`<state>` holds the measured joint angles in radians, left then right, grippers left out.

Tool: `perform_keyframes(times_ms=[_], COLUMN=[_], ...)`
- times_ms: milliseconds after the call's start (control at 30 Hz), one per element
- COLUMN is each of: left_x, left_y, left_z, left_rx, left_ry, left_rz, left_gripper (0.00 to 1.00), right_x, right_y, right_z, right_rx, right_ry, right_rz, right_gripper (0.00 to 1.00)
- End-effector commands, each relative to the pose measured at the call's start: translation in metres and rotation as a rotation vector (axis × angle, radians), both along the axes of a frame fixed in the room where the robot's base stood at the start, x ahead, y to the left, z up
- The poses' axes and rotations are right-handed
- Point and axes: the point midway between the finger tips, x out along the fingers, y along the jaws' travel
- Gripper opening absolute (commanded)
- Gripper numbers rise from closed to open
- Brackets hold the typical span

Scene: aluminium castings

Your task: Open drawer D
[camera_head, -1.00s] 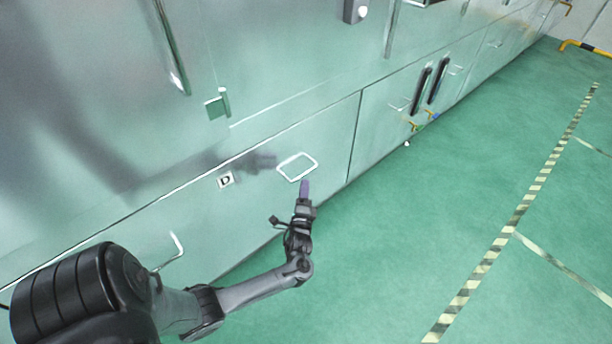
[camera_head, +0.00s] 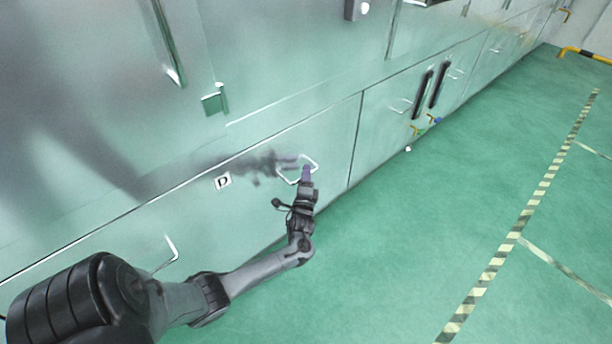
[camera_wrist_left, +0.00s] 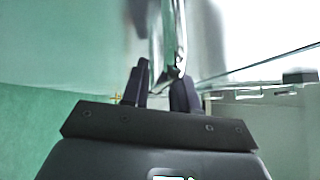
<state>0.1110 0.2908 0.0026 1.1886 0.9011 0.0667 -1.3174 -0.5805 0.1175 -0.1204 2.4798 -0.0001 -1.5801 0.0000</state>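Drawer D (camera_head: 255,205) has a flat metal front with a small white label D (camera_head: 223,181). To the right of the label is its pale loop handle (camera_head: 314,161). My left gripper (camera_head: 306,172) is at this handle, and its fingers overlap the handle's lower edge in the head view. In the left wrist view the handle (camera_wrist_left: 168,32) runs down between the two dark fingers. The fingers stand apart, with the handle nearer the right one; a firm grip is not visible. The drawer front looks flush with its neighbours. My right gripper is out of view.
Another handle (camera_head: 172,252) sits on the panel further left, near my arm. Two dark bar handles (camera_head: 439,83) stand further right along the cabinet. The green floor (camera_head: 420,230) before the drawer is clear, with a striped line (camera_head: 520,225) across it.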

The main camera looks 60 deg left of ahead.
Motion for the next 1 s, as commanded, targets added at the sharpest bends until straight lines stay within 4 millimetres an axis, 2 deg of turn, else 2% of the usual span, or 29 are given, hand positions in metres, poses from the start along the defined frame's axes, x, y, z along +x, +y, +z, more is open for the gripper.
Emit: perform_keyframes(times_ms=[33,167,633,767,1000], left_x=[0.0,0.0,0.001,0.003,0.006], left_y=[0.0,0.0,-0.006,-0.02,-0.063], left_z=[0.0,0.0,0.001,0.002,0.007], left_rx=[0.0,0.0,-0.001,-0.002,-0.002], left_ry=[0.0,0.0,-0.001,-0.001,-0.005], left_rz=[0.0,0.0,-0.001,-0.001,0.009], left_gripper=[0.2,0.0,0.0,0.0,0.0], right_x=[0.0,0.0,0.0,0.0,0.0], right_y=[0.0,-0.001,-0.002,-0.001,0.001], right_z=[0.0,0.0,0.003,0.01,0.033], right_rx=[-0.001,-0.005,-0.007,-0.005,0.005], right_ry=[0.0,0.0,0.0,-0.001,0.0], right_rz=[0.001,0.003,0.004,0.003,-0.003], right_gripper=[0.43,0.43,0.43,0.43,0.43])
